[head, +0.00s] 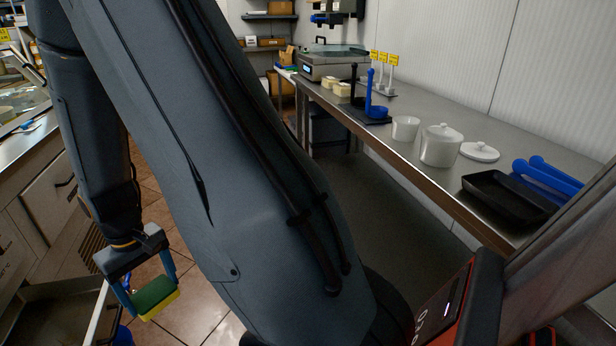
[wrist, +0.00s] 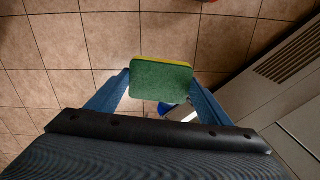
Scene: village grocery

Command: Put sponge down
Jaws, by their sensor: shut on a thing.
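The sponge (head: 154,297) is green on one face and yellow on the other. My gripper (head: 147,292) is at the lower left of the head view, pointing down, with its blue fingers shut on the sponge. In the wrist view the sponge (wrist: 161,80) sits between the two fingertips, green face toward the camera and a yellow edge showing at the top. It is held in the air above the tiled floor (wrist: 60,60). Nothing is seen touching it from below.
A steel counter (head: 420,166) on the right carries a lidded white jar (head: 441,146), a white cup (head: 405,129), a black tray (head: 508,197) and blue-handled tools (head: 546,178). A cabinet (head: 50,190) stands at the left. A blue object (wrist: 166,108) lies below the sponge, partly hidden.

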